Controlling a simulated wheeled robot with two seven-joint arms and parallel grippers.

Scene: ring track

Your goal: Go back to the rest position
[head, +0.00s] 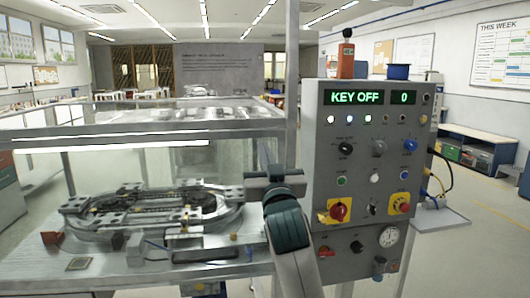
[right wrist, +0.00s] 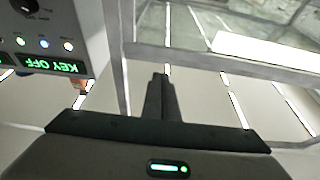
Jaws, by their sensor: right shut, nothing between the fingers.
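My right gripper (head: 272,172) stands in front of the gap between the ring track bench and the control panel, in the lower middle of the head view. It points upward and is clear of both. In the right wrist view its dark fingers (right wrist: 161,98) are together, with nothing between them, against the ceiling lights. The control panel (head: 327,150) shows "KEY OFF" and "0" in green; it also appears tilted at the left of the right wrist view (right wrist: 88,30). My left gripper is not in view.
The oval ring track (head: 225,218) lies on the metal bench (head: 130,283) at left, under a clear-walled frame. A grey post (head: 292,80) rises beside the panel. A side shelf (head: 440,217) juts from the panel's right. Open floor (head: 480,255) lies at right.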

